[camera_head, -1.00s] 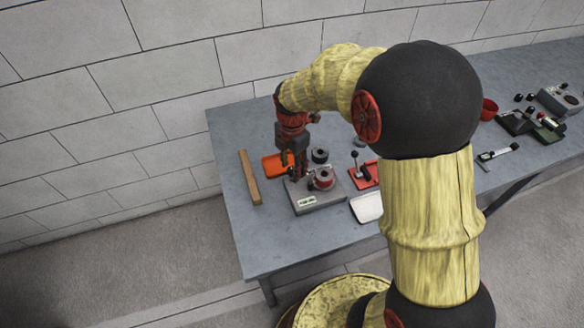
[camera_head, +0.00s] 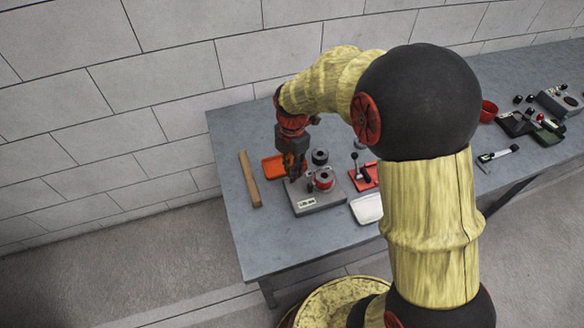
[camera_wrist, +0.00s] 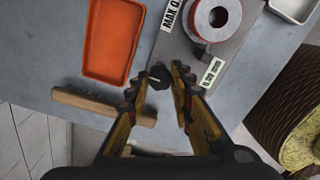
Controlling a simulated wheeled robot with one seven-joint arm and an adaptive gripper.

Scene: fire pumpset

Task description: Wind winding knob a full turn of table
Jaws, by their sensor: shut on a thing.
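The winding knob (camera_wrist: 158,77) is a small dark knob with a white line on top, seen in the wrist view at the grey winding unit's edge. My gripper (camera_wrist: 159,80) points down with one finger on each side of the knob, shut on it. In the head view my gripper (camera_head: 293,178) is at the left side of the grey unit (camera_head: 322,203), hiding the knob. The unit carries a red spool (camera_head: 323,179), also in the wrist view (camera_wrist: 215,16). The grey table (camera_head: 270,236) bears it all.
An orange tray (camera_head: 272,167) lies left of my gripper, and a wooden bar (camera_head: 250,180) beyond it. A black spool (camera_head: 319,156) stands behind the unit. A red part with a lever (camera_head: 362,176) and a white tray (camera_head: 367,208) are on the right. The table's front left is clear.

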